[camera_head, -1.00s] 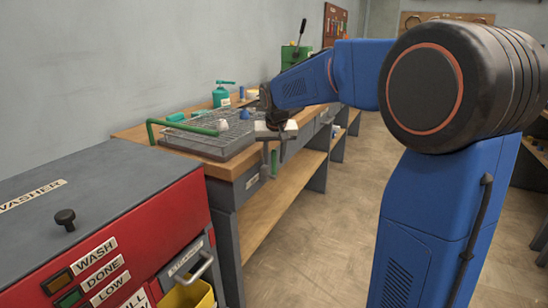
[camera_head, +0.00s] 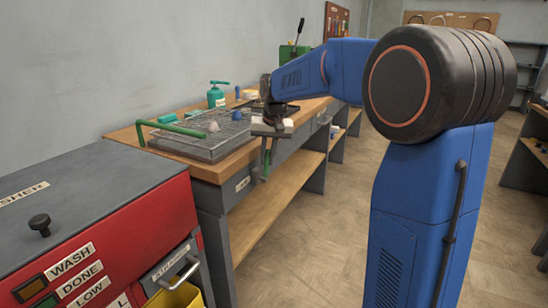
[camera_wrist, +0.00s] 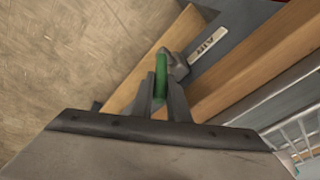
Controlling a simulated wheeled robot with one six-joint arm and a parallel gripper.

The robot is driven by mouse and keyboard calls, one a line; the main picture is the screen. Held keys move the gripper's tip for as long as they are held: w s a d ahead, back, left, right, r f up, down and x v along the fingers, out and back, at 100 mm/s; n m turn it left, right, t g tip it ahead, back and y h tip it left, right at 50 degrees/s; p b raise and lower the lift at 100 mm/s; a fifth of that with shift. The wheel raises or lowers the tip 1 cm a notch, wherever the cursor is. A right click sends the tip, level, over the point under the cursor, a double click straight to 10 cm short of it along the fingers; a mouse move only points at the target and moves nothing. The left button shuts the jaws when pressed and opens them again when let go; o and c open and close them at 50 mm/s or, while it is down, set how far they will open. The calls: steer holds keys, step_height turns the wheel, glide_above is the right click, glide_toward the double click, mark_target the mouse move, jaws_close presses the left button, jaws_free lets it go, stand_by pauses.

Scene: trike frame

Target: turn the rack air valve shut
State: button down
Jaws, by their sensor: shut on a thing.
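The air valve shows in the wrist view as a grey body (camera_wrist: 177,66) on the bench's front, with a green lever (camera_wrist: 161,74) beside it. My gripper (camera_wrist: 160,90) is shut on the green lever, one finger on each side. The lever runs roughly up and down in that picture. In the head view my gripper (camera_head: 265,164) hangs at the bench's front edge. The valve is small there and mostly hidden by the gripper, so the lever's angle is hard to tell.
A wire rack in a grey tray (camera_head: 205,153) with a green bar handle (camera_head: 165,128) sits on the bench (camera_head: 125,134). A teal pump bottle (camera_head: 216,97) stands behind it. The red washer (camera_head: 160,218) is at near left. Open floor (camera_head: 310,240) lies right of the bench.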

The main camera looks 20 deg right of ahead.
steer(key=shift+w+d+f+g+y, duration=0.2)
steer(key=shift+w+d+g+y, duration=0.35)
steer(key=shift+g+y, duration=0.05)
steer(key=shift+w+d+f+m+g+y, duration=0.2)
steer(key=shift+w+d+f+g+y, duration=0.3)
steer(key=shift+g+y, duration=0.4)
steer(key=shift+w+d+f+m+g+y, duration=0.2)
steer(key=shift+w+d+f+g+y, duration=0.3)
steer(key=shift+y, duration=0.6)
steer(key=shift+w+d+f+m+g+y, duration=0.25)
steer(key=shift+d+f+g+y, duration=0.35)
steer(key=shift+g+y, duration=0.4)
steer(key=shift+f, duration=0.2)
steer(key=c, duration=1.7)
jaws_free()
